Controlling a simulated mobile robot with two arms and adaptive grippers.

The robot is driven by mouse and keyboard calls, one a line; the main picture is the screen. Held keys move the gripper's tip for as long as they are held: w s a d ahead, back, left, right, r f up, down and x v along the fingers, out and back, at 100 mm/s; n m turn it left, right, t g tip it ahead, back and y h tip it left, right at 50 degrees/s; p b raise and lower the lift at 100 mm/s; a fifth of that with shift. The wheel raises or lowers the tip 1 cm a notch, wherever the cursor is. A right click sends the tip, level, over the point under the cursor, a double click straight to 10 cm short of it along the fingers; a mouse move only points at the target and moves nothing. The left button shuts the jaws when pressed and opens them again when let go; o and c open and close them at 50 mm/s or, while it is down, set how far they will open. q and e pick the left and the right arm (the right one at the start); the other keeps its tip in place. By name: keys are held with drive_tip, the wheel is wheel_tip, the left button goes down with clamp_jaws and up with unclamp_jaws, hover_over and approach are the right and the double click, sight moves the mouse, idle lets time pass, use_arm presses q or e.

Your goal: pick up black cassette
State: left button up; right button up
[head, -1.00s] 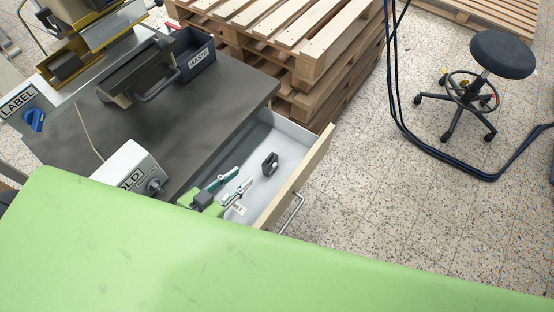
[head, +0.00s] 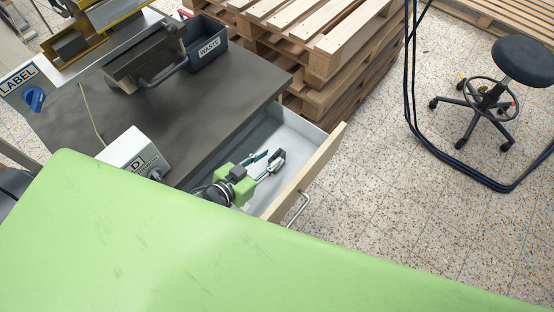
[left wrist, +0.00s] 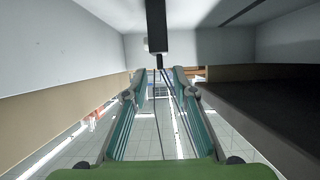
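The black cassette (head: 278,157) stands upright on the pale floor of the open drawer (head: 294,129). My left gripper (head: 268,165) is inside the drawer, with its teal-lined fingers open and their tips close to the cassette. In the left wrist view the fingers (left wrist: 160,76) stand apart with a gap between them. A narrow black upright shape, seemingly the cassette (left wrist: 157,27), shows at the top centre, in line with that gap. I cannot tell whether a finger touches it. My right gripper is not in view.
The drawer's wooden front (head: 312,172) with its metal handle borders the gripper on the right. Stacked pallets (head: 320,65) stand behind.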

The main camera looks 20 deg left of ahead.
sight(276, 153)
use_arm(q)
drive_tip(key=x, duration=0.5)
clamp_jaws()
